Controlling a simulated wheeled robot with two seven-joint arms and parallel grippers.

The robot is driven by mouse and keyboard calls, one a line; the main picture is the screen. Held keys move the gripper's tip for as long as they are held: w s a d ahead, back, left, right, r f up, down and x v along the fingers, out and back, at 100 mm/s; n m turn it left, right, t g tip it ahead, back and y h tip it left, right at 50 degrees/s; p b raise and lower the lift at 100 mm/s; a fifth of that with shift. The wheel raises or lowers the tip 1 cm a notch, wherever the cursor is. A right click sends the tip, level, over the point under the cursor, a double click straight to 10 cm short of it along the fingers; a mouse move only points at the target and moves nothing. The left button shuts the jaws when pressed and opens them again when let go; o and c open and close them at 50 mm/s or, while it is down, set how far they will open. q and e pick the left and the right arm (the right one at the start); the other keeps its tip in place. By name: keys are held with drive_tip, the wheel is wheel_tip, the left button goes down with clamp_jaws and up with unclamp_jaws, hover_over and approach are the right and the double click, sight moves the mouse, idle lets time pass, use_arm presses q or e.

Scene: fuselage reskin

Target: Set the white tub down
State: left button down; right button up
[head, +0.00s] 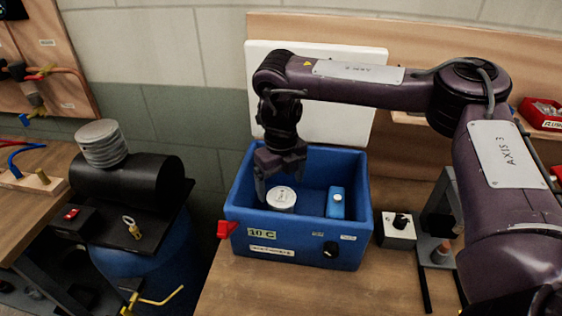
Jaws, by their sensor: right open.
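The white tub (281,201), a small round container with a pale lid, sits upright inside the blue bin (255,222), toward its left side. My right gripper (280,178) reaches down into the bin from above. Its fingers are open, just over and beside the tub. One finger is at the tub's left. I cannot tell whether the fingers touch it, or whether the tub rests fully on the bin floor. My left gripper is not in view.
A blue block (336,203) stands in the bin at the right. A box with a black knob (398,231) and a grey stand (432,250) are on the bench to the right. A white panel (345,128) stands behind. A black cylinder (125,183) is at left.

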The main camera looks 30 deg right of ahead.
sight(281, 196)
wheel_tip(281, 196, up, 6)
drive_tip(key=shift+r+p, duration=0.25)
drive_tip(key=shift+p, duration=0.1)
idle(0.4)
